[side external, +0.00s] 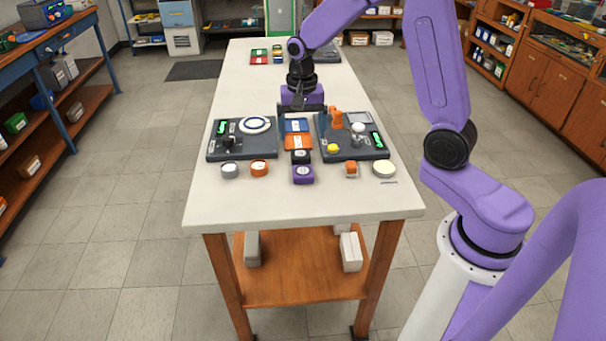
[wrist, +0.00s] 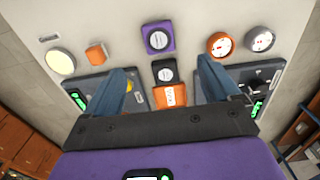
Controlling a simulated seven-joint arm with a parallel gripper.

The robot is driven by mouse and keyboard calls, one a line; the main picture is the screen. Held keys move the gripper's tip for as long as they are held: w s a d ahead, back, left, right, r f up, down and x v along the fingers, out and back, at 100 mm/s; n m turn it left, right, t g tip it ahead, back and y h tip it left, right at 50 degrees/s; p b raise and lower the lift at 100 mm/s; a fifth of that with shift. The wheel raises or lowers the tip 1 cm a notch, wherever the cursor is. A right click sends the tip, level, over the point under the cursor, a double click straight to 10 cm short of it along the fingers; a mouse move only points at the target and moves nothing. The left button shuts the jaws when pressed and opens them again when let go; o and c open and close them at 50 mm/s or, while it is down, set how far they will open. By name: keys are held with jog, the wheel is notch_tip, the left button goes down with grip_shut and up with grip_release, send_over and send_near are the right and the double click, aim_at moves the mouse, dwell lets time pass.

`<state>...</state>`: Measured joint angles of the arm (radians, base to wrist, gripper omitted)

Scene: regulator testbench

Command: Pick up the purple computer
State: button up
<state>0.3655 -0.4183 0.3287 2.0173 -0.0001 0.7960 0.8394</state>
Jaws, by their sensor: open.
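A small purple device with a dark round face (side external: 303,175), which I take for the purple computer, lies near the front edge of the white table. In the wrist view this purple device (wrist: 158,39) sits at top centre, beyond my fingertips. My gripper (side external: 302,106) hangs above the table, farther back than the purple device. In the wrist view my gripper (wrist: 162,67) is open, with its two blue-grey fingers wide apart. A black device (wrist: 164,72) and an orange box (wrist: 170,96) show between the fingers; neither is held.
Dark test panels stand left (side external: 228,149) and right (side external: 366,148) of the central row. An orange-rimmed dial (side external: 259,168), a grey dial (side external: 230,170), a small orange block (side external: 351,169) and a pale disc (side external: 384,168) flank the purple device. The white tabletop (side external: 290,205) in front is clear.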

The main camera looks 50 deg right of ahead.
aim_at(303, 170)
notch_tip(303, 170, down, 12)
jog(key=shift+d+f, duration=0.1)
jog(key=shift+d, duration=0.05)
dwell(0.5)
jog(key=c, duration=1.2)
